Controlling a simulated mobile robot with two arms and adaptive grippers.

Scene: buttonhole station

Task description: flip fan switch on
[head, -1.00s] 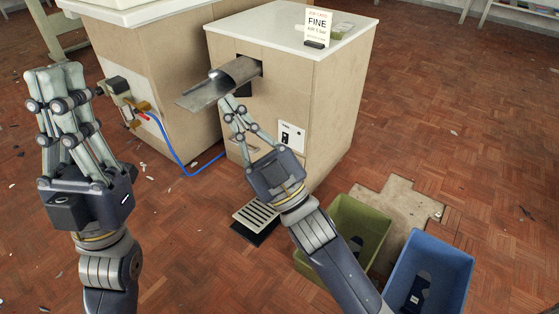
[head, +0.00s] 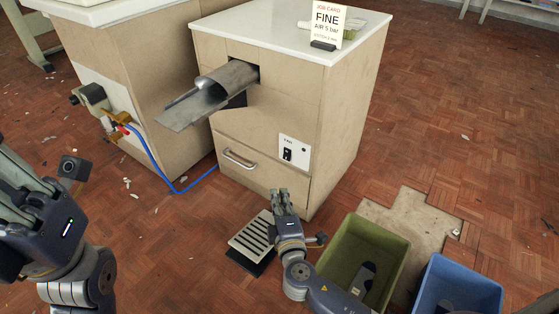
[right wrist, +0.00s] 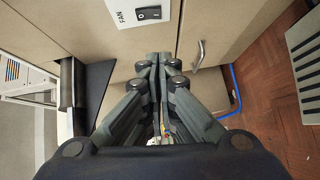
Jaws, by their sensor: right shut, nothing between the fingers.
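The fan switch (head: 288,154) is a small black rocker on a white plate (head: 296,146) on the front of the beige cabinet. It also shows upside down at the top of the right wrist view (right wrist: 150,13), beside the word FAN. I cannot tell which way the rocker is tipped. My right gripper (head: 279,193) is shut and empty, below the switch and apart from it. Its fingertips (right wrist: 158,58) show in the right wrist view, just short of the plate in the picture. My left gripper (head: 12,165) is at the left edge, partly cut off.
A metal chute (head: 210,92) sticks out of the cabinet above the switch. A drawer handle (head: 238,159) is left of it. A blue hose (head: 165,170) runs between the cabinets.

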